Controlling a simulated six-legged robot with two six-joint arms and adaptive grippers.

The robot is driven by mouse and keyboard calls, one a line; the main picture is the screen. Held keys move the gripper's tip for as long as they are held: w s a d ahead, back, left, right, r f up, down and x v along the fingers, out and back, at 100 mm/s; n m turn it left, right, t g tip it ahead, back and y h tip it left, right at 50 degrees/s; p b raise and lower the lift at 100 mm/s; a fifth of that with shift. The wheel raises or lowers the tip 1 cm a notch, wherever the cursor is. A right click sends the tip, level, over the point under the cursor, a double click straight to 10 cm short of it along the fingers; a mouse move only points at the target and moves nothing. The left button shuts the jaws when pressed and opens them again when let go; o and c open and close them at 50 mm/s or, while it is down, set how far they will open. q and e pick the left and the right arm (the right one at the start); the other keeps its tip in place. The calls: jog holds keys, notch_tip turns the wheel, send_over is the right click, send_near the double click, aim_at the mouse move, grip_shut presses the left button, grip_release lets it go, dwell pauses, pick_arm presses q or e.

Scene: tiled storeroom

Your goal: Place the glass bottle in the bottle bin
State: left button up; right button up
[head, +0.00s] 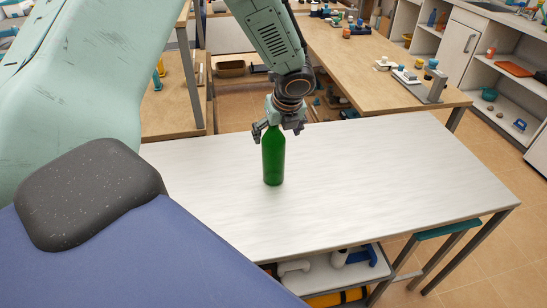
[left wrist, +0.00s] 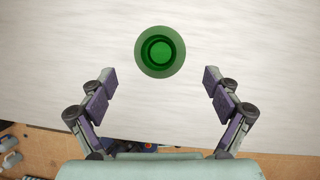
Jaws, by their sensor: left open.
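A green glass bottle (head: 273,160) stands upright on the white table (head: 400,175) in the head view. In the left wrist view the bottle (left wrist: 160,51) shows from above as green rings, beyond the fingertips and between their lines. My left gripper (head: 277,130) is over the bottle's top in the head view. In the left wrist view my left gripper (left wrist: 159,78) is open, with a finger on each side and nothing between the pads. The bottle's neck is partly hidden by the gripper in the head view. I see no bottle bin that I can make out. My right gripper is not in view.
The white tabletop is otherwise clear. A shelf (head: 335,275) under its front edge holds several items. A wooden table (head: 365,65) with small objects stands behind. White shelves (head: 510,90) line the right side, and tiled floor (head: 480,135) lies between.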

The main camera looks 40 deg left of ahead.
aim_at(274, 142)
pick_arm(q)
jog(key=x, duration=0.6)
jog(key=shift+w+a+b, duration=0.1)
jog(key=shift+a+b, duration=0.05)
jog(key=shift+b, duration=0.15)
jog(key=shift+r, duration=0.1)
jog(key=shift+c, duration=0.2)
jog(key=c, duration=1.2)
